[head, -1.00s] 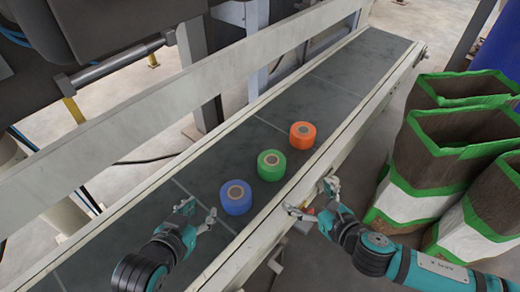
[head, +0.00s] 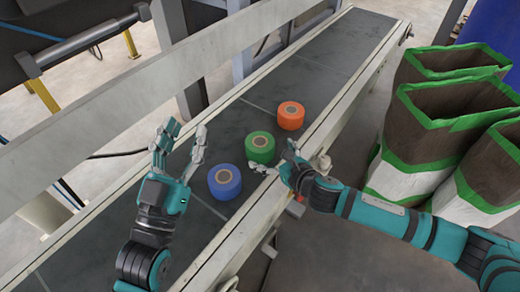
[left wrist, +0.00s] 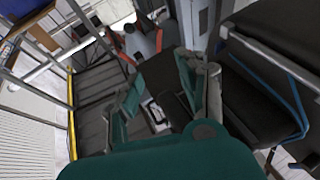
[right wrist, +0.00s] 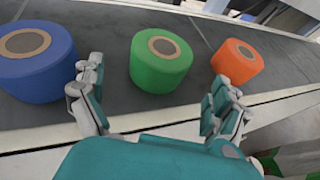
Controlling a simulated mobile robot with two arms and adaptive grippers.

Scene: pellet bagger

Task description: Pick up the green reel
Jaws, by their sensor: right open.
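The green reel (head: 260,147) sits flat on the conveyor belt between a blue reel (head: 225,181) and an orange reel (head: 291,115). My right gripper (head: 274,158) is open at the belt's near edge, beside the green reel. In the right wrist view the green reel (right wrist: 161,62) stands ahead, between the two open fingers (right wrist: 155,95) and beyond their tips. The blue reel is at the left there and the orange one at the right. My left gripper (head: 181,137) is open and empty, raised above the belt to the left of the blue reel.
The conveyor belt (head: 325,70) runs diagonally, with a pale rail (head: 335,115) along its near side and a taller guard (head: 110,130) on the far side. Brown sacks with green edges (head: 450,65) stand at the right. The belt beyond the orange reel is clear.

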